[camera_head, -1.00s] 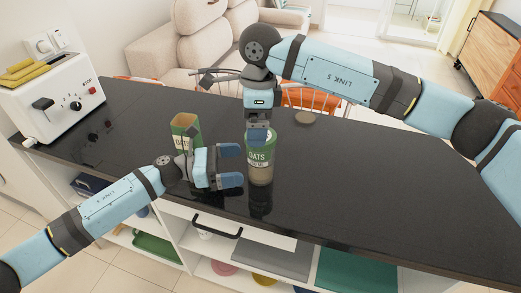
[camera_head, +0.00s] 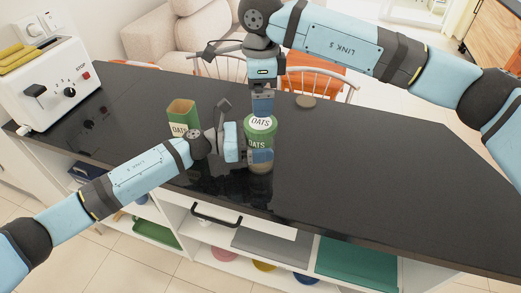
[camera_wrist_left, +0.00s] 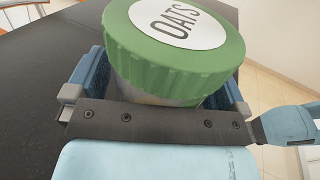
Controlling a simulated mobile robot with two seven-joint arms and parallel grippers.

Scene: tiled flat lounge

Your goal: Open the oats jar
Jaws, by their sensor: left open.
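The oats jar (camera_head: 259,142) stands upright on the dark counter, with a green lid (camera_head: 262,123) bearing a white OATS label on top. My left gripper (camera_head: 261,157) is open around the jar body, below the lid. In the left wrist view the lid (camera_wrist_left: 174,28) fills the middle, with one finger on each side of the jar. Contact of the fingers with the jar is unclear. My right gripper (camera_head: 262,104) points down just above and behind the lid; it shows side-on, so its opening is hidden.
A white toaster (camera_head: 52,75) is at the counter's left end. A small round disc (camera_head: 305,101) lies near the back edge. The counter's right side (camera_head: 380,165) is clear.

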